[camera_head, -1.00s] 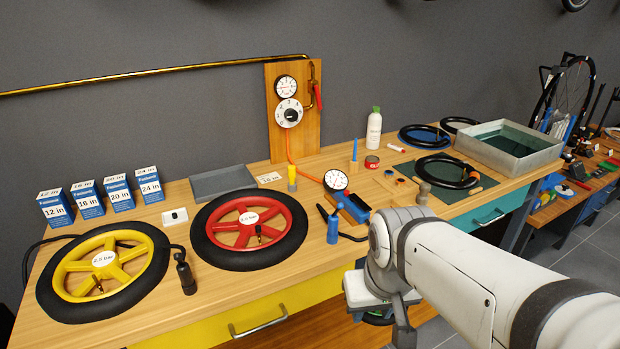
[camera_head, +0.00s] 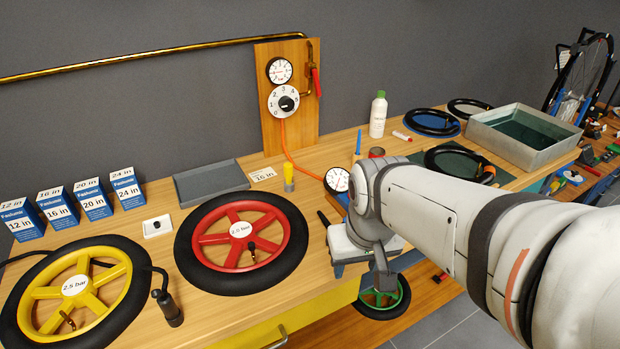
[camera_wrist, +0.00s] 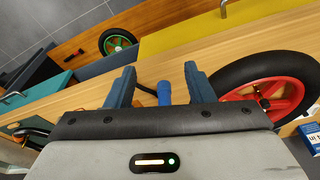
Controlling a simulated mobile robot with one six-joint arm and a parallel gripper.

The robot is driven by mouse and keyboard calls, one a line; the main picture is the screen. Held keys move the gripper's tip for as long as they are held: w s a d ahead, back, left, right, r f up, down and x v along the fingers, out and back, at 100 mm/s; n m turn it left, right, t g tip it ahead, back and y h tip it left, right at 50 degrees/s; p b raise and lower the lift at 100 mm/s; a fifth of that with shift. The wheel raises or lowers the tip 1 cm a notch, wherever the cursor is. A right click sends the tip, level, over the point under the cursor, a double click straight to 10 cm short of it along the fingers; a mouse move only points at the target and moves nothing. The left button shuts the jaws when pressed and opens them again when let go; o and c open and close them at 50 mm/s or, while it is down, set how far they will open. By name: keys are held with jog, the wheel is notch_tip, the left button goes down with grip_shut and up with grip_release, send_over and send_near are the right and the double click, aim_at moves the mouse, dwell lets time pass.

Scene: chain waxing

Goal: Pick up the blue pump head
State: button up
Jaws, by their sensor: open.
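The blue pump head (camera_wrist: 164,93) is a small upright blue cylinder with a dark hose beside it. In the head view my arm hides the pump head, and my wrist is over the front of the bench, right of the red wheel.
The red wheel (camera_head: 242,230) with its black tyre lies close to the left. The yellow wheel (camera_head: 75,287) and a black pump head (camera_head: 168,308) lie further left. A gauge (camera_head: 337,179) and the upright gauge board (camera_head: 300,130) stand behind. A grey tray (camera_head: 211,182) lies at the back.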

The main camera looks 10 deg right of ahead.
jog(key=w+r+p, duration=0.2)
jog(key=w, duration=0.2)
jog(key=w+r+g+p, duration=0.1)
jog(key=w+p, duration=0.1)
jog(key=w, duration=0.2)
jog(key=w+r+g+p, duration=0.1)
jog(key=w+r+p, duration=0.1)
jog(key=w+p, duration=0.1)
jog(key=shift+w+d+r, duration=0.1)
jog(key=shift+w+r, duration=0.2)
jog(key=shift+w, duration=0.15)
jog(key=shift+w+f, duration=0.15)
jog(key=shift+w, duration=0.1)
jog(key=shift+w+f, duration=0.15)
jog(key=shift+f, duration=0.15)
notch_tip(320, 180, down, 7)
jog(key=shift+f+p, duration=0.1)
jog(key=shift+p, duration=0.65)
jog(key=shift+s, duration=0.2)
grip_shut()
